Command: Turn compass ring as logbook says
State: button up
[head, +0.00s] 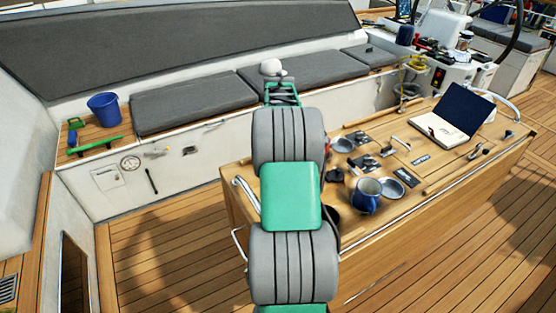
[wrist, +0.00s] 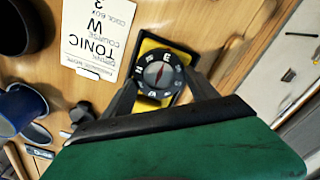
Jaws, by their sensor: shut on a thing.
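In the wrist view a small compass (wrist: 160,74) has a dark round ring with white letters, a red and white needle and a yellow and black base. My gripper (wrist: 162,84) has one dark finger on each side of the ring and is shut on it. A white page (wrist: 97,38) beside it shows upside-down print, including "TONIC" and "COURSE W". An open logbook (head: 440,130) with a dark blue cover lies on the table in the head view. There my arm hides the gripper and compass.
The mug also shows in the wrist view (wrist: 22,106), below a dark round vessel (wrist: 24,28). A blue bucket (head: 103,109) stands on the left bench. The deck in front is clear.

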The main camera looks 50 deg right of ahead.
jog(key=o, duration=1.4)
notch_tip(320, 180, up, 8)
jog(key=shift+f+b, duration=0.1)
jog(key=shift+b, duration=0.65)
